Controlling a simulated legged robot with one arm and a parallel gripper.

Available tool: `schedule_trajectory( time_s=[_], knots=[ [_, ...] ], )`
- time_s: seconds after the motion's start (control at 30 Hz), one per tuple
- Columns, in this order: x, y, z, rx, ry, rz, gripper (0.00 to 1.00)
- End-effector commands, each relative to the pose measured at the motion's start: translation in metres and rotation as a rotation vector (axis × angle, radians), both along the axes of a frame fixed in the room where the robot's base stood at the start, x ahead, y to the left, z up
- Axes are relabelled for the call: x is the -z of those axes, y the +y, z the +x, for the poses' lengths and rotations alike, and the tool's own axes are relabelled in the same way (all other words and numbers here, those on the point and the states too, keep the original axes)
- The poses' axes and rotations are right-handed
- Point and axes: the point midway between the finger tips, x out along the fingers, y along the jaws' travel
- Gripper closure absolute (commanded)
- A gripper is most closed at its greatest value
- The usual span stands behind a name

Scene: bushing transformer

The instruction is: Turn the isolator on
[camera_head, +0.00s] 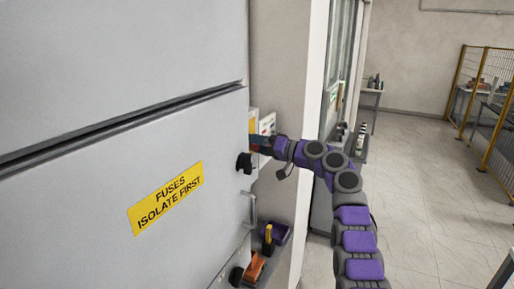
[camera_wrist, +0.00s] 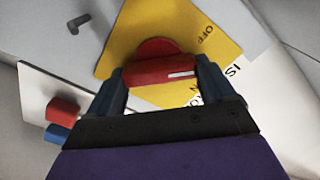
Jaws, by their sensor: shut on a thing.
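The isolator shows in the wrist view as a red rotary handle (camera_wrist: 160,70) with a white mark, set on a yellow plate (camera_wrist: 125,38) that carries the word OFF at its upper right. My gripper (camera_wrist: 160,78) is shut on the red handle, one dark finger on each side of it. In the head view my arm reaches left to the isolator box beside the grey cabinet, and my gripper (camera_head: 262,146) hides most of the isolator there. Part of the yellow plate (camera_head: 253,124) shows above my gripper.
A white panel (camera_wrist: 35,82) with a red button (camera_wrist: 62,108) and a blue button (camera_wrist: 57,133) is left of my gripper. The grey cabinet (camera_head: 90,150) has a black knob (camera_head: 244,163) and a metal handle (camera_head: 252,209). Floor (camera_head: 430,210) at right is clear.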

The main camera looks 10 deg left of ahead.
Motion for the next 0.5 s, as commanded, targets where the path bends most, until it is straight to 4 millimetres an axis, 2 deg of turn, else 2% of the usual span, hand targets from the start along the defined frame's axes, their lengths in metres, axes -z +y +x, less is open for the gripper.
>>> schedule_trajectory(
  time_s=[0.5],
  knots=[
    [0.0033,-0.0023,0.0035,0.009,0.455,0.159,0.47]
  ],
)
